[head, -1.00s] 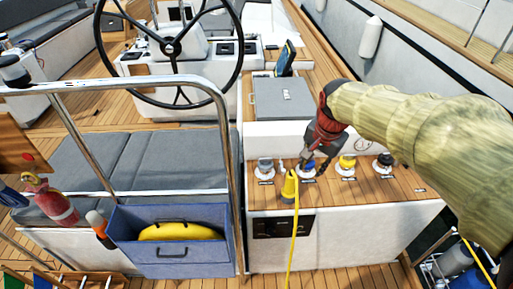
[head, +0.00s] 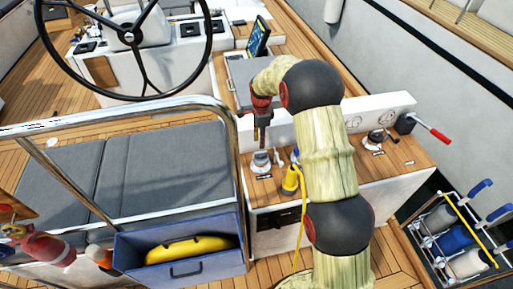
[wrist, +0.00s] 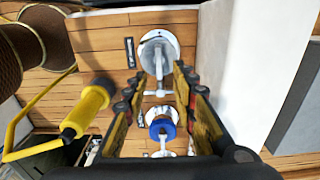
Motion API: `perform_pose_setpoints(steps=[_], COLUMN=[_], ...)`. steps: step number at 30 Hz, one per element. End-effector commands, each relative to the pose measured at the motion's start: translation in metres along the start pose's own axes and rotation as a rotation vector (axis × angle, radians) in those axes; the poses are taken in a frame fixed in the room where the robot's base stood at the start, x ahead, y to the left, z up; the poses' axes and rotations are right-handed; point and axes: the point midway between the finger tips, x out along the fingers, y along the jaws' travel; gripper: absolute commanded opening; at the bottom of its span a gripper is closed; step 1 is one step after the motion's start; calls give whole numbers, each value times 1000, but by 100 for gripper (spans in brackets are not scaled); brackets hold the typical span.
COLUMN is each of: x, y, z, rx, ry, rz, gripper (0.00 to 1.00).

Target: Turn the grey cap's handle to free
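The grey cap (head: 262,162) is on the wooden console top, near its left end. In the wrist view the grey cap (wrist: 160,45) is a round grey disc ahead of the fingertips, its handle (wrist: 160,80) pointing toward me between the two fingers. My gripper (head: 262,138) points down just above the grey cap. In the wrist view my gripper (wrist: 160,78) is open, with a gap on both sides of the handle; I cannot tell whether they touch.
The blue cap (wrist: 163,127) sits close by, seen between the fingers. A yellow plug (wrist: 87,108) with a yellow cord (head: 301,235) stands beside it. The black cap (head: 374,138) is farther right. A white wall (wrist: 235,60) rises beside the grey cap.

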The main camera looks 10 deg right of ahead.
Motion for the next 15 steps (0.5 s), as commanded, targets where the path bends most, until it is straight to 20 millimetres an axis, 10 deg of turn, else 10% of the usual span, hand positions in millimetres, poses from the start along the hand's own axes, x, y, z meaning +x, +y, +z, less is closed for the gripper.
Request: perform_pose_setpoints(steps=[15], x=[69], y=[2], z=[0], rx=[-2], ry=[0], rz=[3], gripper=[27])
